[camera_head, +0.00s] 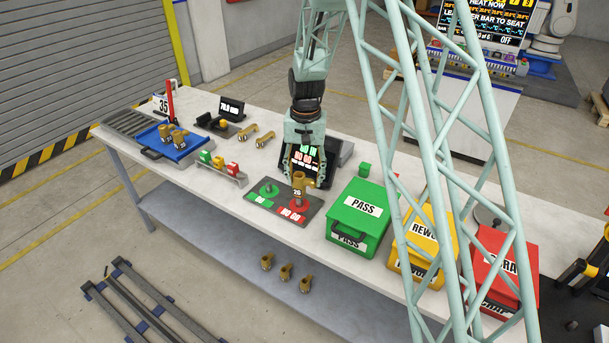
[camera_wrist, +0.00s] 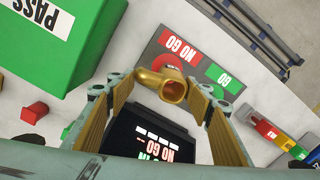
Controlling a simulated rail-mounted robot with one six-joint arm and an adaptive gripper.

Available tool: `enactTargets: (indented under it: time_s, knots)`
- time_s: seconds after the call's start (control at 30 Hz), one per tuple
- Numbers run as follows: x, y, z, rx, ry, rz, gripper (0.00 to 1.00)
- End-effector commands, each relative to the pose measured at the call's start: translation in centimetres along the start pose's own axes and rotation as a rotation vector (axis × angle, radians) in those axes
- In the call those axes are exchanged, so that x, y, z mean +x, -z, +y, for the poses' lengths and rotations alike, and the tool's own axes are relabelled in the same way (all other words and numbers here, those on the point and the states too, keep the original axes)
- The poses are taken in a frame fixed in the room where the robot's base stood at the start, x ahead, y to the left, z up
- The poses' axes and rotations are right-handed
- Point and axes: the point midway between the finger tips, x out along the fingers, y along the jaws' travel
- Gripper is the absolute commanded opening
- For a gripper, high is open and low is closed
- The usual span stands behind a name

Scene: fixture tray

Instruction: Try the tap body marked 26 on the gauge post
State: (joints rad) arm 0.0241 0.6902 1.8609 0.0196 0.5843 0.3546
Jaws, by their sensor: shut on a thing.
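A brass tap body (camera_head: 299,187) stands upright at the red NO GO post of the gauge plate (camera_head: 262,204). Its dark tag bears a number that looks like 26 or 29, too small to be sure. My gripper (camera_head: 304,176) is shut on this tap body from above. In the wrist view the tap body (camera_wrist: 172,88) shows its open round mouth between the fingers (camera_wrist: 160,105). The red NO GO base shows just behind it; whether it is fully down on the post I cannot tell. The green GO post (camera_head: 268,189) stands empty to the left.
A green PASS box (camera_head: 342,235), yellow REWORK box (camera_head: 408,268) and red box (camera_head: 492,285) stand to the right. A dark display (camera_head: 302,160) is behind my gripper. A blue tray (camera_head: 150,153) with tap bodies is at left. Two tap bodies (camera_head: 256,136) lie behind; several are on the lower shelf.

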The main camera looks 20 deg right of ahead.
Motion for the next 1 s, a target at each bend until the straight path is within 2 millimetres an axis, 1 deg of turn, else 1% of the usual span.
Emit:
enactTargets:
  time_s: [0.1,0.3,1.0]
  knots:
    - [0.47,0.02,0.00,0.000,0.000,0.001,0.27]
    - [0.79,0.03,0.00,0.000,0.000,0.001,0.27]
    - [0.84,0.04,-0.01,0.000,0.001,0.001,0.27]
